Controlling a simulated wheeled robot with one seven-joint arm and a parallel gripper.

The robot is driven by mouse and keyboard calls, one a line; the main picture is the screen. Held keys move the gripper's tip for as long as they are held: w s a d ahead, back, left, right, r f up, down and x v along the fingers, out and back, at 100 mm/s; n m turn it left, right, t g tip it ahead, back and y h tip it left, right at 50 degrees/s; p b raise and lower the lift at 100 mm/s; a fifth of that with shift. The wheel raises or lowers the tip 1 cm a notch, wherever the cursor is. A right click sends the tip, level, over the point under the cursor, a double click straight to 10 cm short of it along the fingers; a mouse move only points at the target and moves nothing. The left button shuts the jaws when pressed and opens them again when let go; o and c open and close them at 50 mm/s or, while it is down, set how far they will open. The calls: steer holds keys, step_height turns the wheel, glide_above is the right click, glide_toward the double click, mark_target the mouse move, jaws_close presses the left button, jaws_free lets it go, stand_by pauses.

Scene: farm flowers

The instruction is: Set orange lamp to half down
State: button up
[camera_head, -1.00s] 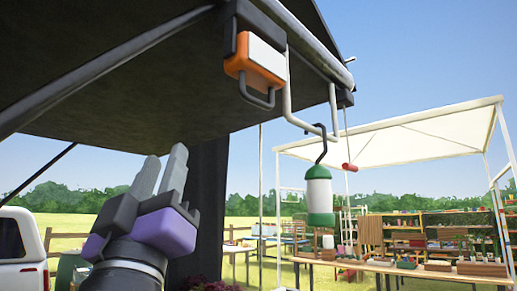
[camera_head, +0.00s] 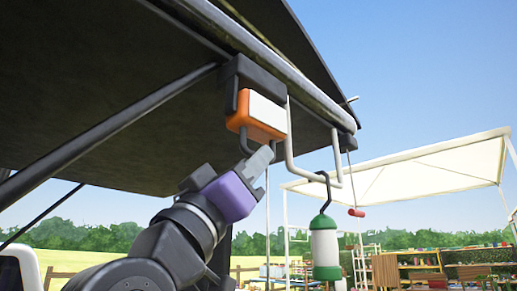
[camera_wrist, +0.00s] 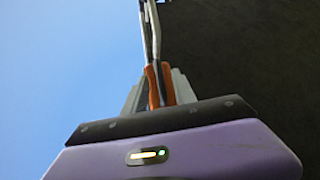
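The orange lamp (camera_head: 258,114) has a white face and a grey loop handle (camera_head: 246,146) on its underside. It hangs from a dark bracket under the front edge of the dark canopy. My gripper (camera_head: 262,156), purple with grey fingers, reaches up from the lower left. Its fingertips are just below the lamp, by the handle; contact cannot be told. In the wrist view, orange parts of the lamp (camera_wrist: 166,85) show between the separated fingers of my gripper (camera_wrist: 160,82), with a light metal bar above.
The dark canopy (camera_head: 110,110) and its metal frame lie above and left of my arm. A white rail hook (camera_head: 336,178) right of the lamp carries a green-and-white lantern (camera_head: 325,246). A red handle (camera_head: 356,212) hangs on a cord beside it. Open air lies below.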

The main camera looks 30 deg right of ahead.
mark_target(257, 131)
steer(key=shift+p+x, duration=0.4)
steer(key=shift+x, duration=1.2)
steer(key=shift+c, duration=0.2)
jaws_close()
